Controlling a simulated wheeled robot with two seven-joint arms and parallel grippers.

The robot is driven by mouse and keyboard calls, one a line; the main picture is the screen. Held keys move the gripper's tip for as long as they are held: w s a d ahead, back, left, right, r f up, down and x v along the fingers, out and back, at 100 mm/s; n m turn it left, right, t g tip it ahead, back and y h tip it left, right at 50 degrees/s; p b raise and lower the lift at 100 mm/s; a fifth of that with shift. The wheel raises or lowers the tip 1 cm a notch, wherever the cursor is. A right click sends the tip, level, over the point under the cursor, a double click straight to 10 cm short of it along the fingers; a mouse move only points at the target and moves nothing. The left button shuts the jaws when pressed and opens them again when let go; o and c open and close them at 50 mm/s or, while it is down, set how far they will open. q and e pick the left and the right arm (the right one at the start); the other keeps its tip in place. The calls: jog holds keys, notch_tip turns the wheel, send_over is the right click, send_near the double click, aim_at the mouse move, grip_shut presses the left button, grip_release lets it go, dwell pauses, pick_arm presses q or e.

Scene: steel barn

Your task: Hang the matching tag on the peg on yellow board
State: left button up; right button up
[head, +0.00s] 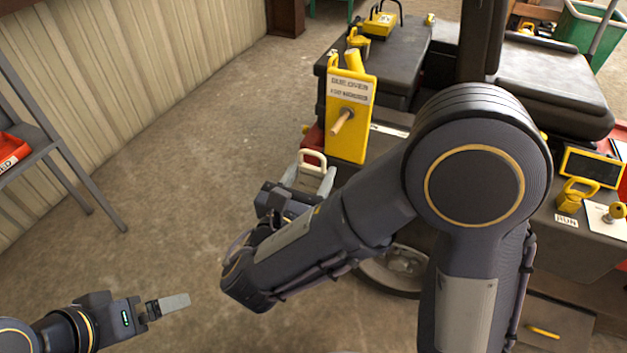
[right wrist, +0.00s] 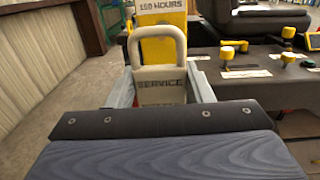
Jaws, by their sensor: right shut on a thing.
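The yellow board (head: 366,144) stands upright on the dark machine, with a printed label and a wooden peg (head: 341,122) sticking out towards me. Nothing hangs on the peg. In the right wrist view the board (right wrist: 163,20) shows the words "150 HOURS" on its label. My right gripper (head: 310,181) is shut on a pale tag (head: 313,158) with a loop on top. The tag reads "SERVICE" in the right wrist view (right wrist: 162,85); its lower part is hidden. The tag is in front of and below the peg, apart from it. My left gripper (head: 175,303) is low at left, seen edge-on, holding nothing visible.
Yellow-handled pieces and a "RUN" label (head: 567,220) are on the machine's panel at right. A grey shelf (head: 35,150) with a red bin (head: 12,150) stands at left. A green bin (head: 590,30) is at the far right. The floor between shelf and machine is clear.

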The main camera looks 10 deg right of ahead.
jog(key=x, duration=0.5)
jog(key=f+b+x, duration=0.1)
jog(key=x, duration=0.3)
jog(key=f+x, duration=0.1)
jog(key=x, duration=0.4)
jog(key=shift+w+d+f, duration=0.1)
jog(key=shift+d+f, duration=0.05)
jog(key=shift+d, duration=0.25)
dwell(0.9)
dwell(0.5)
jog(key=o, duration=1.4)
jog(key=shift+b+v, duration=0.35)
jog(key=shift+v, duration=4.15)
